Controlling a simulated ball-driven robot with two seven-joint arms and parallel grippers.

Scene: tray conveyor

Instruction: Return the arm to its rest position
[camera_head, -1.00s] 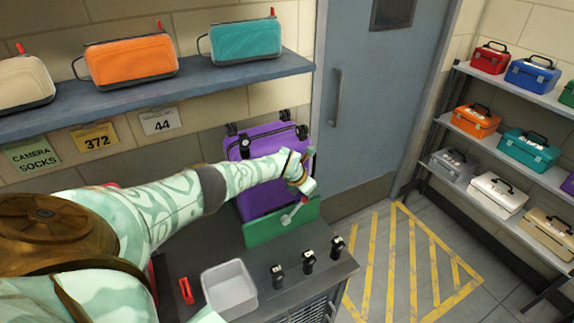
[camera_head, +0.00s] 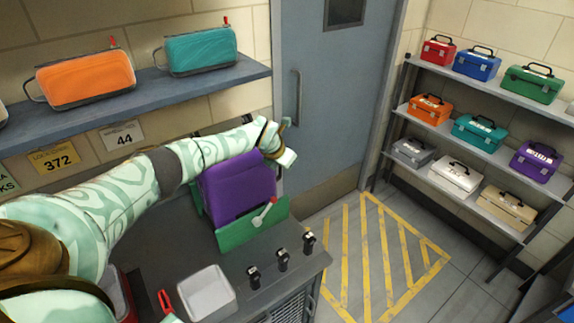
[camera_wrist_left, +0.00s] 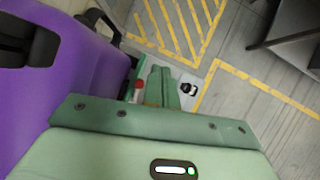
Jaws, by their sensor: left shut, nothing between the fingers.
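My left arm reaches in from the left in the head view. Its gripper (camera_head: 284,156) is above and beside the upper right part of a purple suitcase (camera_head: 238,187). In the left wrist view the green fingers (camera_wrist_left: 160,88) are together with nothing between them, and the purple suitcase (camera_wrist_left: 60,95) fills the left side. The suitcase stands upright behind a green panel (camera_head: 236,232) on the counter; my arm hides its top. My right gripper is not in view.
The dark counter (camera_head: 255,255) holds a grey tray (camera_head: 207,294), a red-handled item (camera_head: 165,301) and three small black levers (camera_head: 283,260). A shelf (camera_head: 150,90) with bags is above the arm. The yellow-striped floor (camera_head: 385,245) is clear. Toolbox shelves (camera_head: 465,140) stand at right.

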